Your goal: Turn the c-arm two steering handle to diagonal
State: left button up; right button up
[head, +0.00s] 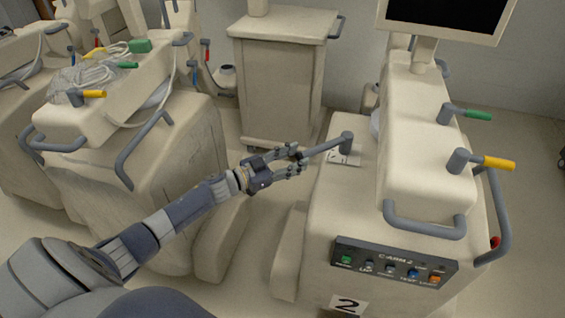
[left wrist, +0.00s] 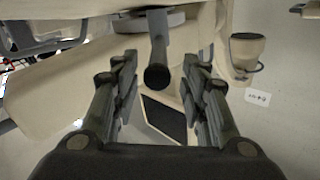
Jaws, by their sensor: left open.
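The c-arm two cart (head: 330,215) stands at the right, with a "C-ARM 2" panel (head: 395,265) and a "2" label (head: 348,305). Its grey steering handle (head: 328,145) sticks out to the left from a round post over a white marked plate (head: 345,155). My left gripper (head: 298,160) is open at the handle's free end. In the left wrist view the rounded handle end (left wrist: 157,76) is between the two open fingers (left wrist: 158,90), with gaps on both sides. I cannot tell the handle's marked position. My right gripper is not in view.
Yellow (head: 498,163) and green (head: 478,115) handles and grey rails (head: 425,228) stick out from the cart. A monitor (head: 445,18) rises behind. Another covered cart (head: 165,150) stands left, and a cabinet (head: 280,75) stands at the back. Floor shows between the carts.

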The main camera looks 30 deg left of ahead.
pick_arm(q)
jog(key=shift+v, duration=2)
jog(key=s+a+f+n+g+y, duration=0.1)
jog(key=s+a+f+n+y, duration=0.15)
jog(key=f, duration=0.75)
jog(key=s+a+f+n+y, duration=0.1)
jog(key=s+f+n+y, duration=0.2)
jog(key=f, duration=0.6)
jog(key=s+d+f+g+y, duration=0.1)
jog(key=s+f+g+y, duration=0.1)
jog(key=s+f, duration=0.45)
jog(key=s+f+g+y, duration=0.15)
jog(key=s+f, duration=0.25)
jog(key=f, duration=0.5)
jog(key=s+d+f+g, duration=0.3)
jog(key=s+f, duration=0.3)
jog(key=s, duration=0.5)
jog(key=s+d+f+g, duration=0.4)
jog(key=s+d+f, duration=0.1)
jog(key=s, duration=0.7)
jog(key=s+d+f+g, duration=0.3)
jog(key=s+d+f, duration=0.2)
jog(key=s, duration=0.7)
jog(key=shift+d+f, duration=0.3)
jog(key=shift+f, duration=0.6)
